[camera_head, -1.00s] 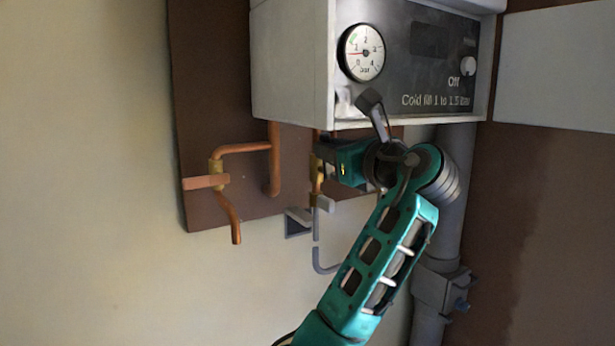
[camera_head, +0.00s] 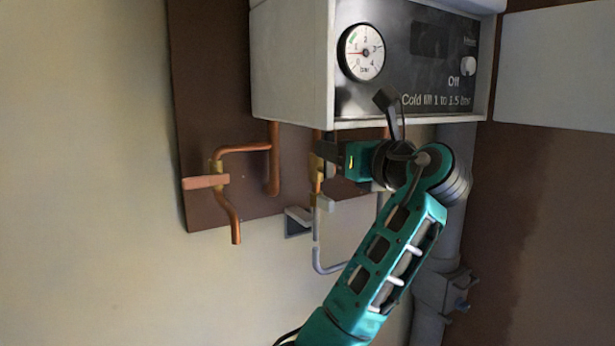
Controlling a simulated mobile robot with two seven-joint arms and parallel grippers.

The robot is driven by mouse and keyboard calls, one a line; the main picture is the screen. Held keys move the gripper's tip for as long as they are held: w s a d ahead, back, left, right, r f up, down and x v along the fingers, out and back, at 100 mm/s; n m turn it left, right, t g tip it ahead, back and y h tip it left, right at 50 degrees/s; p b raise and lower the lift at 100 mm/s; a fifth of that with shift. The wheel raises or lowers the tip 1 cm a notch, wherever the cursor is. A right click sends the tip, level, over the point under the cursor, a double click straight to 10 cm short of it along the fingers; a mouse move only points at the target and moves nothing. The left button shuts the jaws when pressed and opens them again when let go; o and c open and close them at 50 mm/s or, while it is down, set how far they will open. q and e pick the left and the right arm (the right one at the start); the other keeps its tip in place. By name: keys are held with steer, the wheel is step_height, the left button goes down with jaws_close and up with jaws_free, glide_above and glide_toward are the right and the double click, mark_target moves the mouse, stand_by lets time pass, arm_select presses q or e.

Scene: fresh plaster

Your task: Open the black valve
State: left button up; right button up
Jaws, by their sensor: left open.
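My left gripper (camera_head: 328,153) is just below the boiler's underside, its dark fingers pointing left. It is open, in front of or beside the brass fitting (camera_head: 318,172) on the middle copper pipe; I cannot tell whether it touches. I cannot clearly make out a black valve handle; dark fingers and dark board blend there, and the gripper may cover it. A grey lever (camera_head: 325,203) sits lower on the same pipe. A second valve with a copper-coloured lever (camera_head: 205,182) is on the left pipe, its lever roughly level. My right gripper is not in view.
The white boiler (camera_head: 292,65) hangs above, with a round pressure gauge (camera_head: 361,53) and a knob (camera_head: 468,66). A thick grey pipe (camera_head: 428,328) stands right. The plaster wall (camera_head: 90,180) is clear at left.

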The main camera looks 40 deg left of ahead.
arm_select(q)
steer(key=v, duration=1.1)
steer(key=shift+d, duration=0.2)
steer(key=w+f+t+h, duration=0.2)
steer(key=w+f, duration=0.1)
steer(key=f, duration=0.5)
steer(key=w+f+t+h, duration=0.2)
steer(key=w+f+h, duration=0.1)
steer(key=f, duration=0.5)
step_height(320, 180, down, 17)
steer(key=s+n+t+h, duration=0.1)
steer(key=s+n+h, duration=0.15)
steer(key=h, duration=0.35)
steer(key=s+d+f+n+h, duration=0.2)
steer(key=s+f+n+h, duration=0.35)
steer(key=f, duration=0.75)
steer(key=s+f+n+h, duration=0.1)
steer(key=s+f+n, duration=0.2)
steer(key=s+n, duration=0.3)
steer(key=s+f+n+g+h, duration=0.1)
steer(key=s+f+n, duration=0.2)
steer(key=s+n, duration=0.3)
steer(key=shift+s+d+f, duration=0.2)
steer(key=shift+s+f, duration=0.2)
steer(key=shift+s, duration=1.85)
